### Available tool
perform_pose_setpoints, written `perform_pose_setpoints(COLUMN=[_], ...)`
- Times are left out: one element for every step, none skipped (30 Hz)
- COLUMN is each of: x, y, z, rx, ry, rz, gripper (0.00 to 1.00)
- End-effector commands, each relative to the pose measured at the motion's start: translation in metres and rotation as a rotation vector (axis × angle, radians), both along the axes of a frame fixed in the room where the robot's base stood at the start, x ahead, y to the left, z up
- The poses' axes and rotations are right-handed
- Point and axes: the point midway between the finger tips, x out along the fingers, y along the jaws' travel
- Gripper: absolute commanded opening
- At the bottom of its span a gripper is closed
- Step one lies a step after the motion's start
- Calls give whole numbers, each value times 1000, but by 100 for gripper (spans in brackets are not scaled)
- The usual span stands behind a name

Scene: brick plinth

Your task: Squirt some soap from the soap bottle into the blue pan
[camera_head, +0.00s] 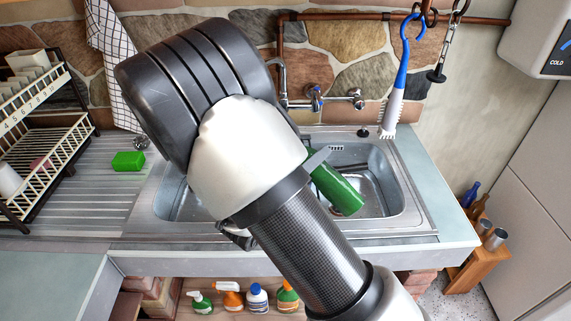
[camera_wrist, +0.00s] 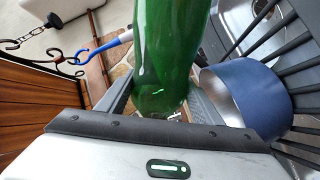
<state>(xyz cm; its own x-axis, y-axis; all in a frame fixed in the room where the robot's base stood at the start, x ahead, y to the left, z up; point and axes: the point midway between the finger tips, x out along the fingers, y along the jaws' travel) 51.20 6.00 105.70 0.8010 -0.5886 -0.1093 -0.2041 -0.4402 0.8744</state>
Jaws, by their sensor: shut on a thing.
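The green soap bottle (camera_head: 338,190) is tilted above the sink in the head view. In the wrist view the bottle (camera_wrist: 168,45) stands large between the fingers of my gripper (camera_wrist: 160,100), which is shut on it. The bottle's nozzle is not visible in either view. The blue pan (camera_wrist: 252,95) shows in the wrist view, right of the bottle and beyond the right finger; its blue side and pale inside are visible. In the head view I cannot see the pan; my arm covers much of the sink. I cannot tell whether any soap is coming out.
The metal sink (camera_head: 413,212) has a tap (camera_head: 284,85) behind it. A green sponge (camera_head: 128,161) lies on the drainboard, with a dish rack (camera_head: 40,150) to its left. A blue-handled brush (camera_head: 400,80) hangs at the right. Spray bottles (camera_head: 232,295) stand below the counter.

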Motion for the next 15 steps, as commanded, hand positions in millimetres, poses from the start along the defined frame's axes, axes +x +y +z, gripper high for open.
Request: perform_pose_setpoints(x=[0, 0, 0, 0, 0, 0, 0, 0, 0, 0, -1, -1, -1, -1, -1], y=[0, 0, -1, -1, -1, -1, -1, -1, -1, -1, -1, -1, -1, -1, -1], z=[2, 2, 2, 2, 3, 3, 3, 3, 3, 3, 4, 3, 3, 3, 3], rx=[-4, -5, -8, -8, -10, -12, -13, -15, -16, -18, -18, -21, -22, -23, -25], ry=[0, 2, 3, 4, 5, 7, 8, 9, 11, 12, 12, 14, 16, 16, 18], rz=[-1, 0, 0, 0, 0, 0, 0, 0, -1, 0, 0, 0, -1, -1, 0], gripper=[2, 2, 2, 2, 2, 2, 2, 2, 2, 2, 2, 2, 2, 2, 2])
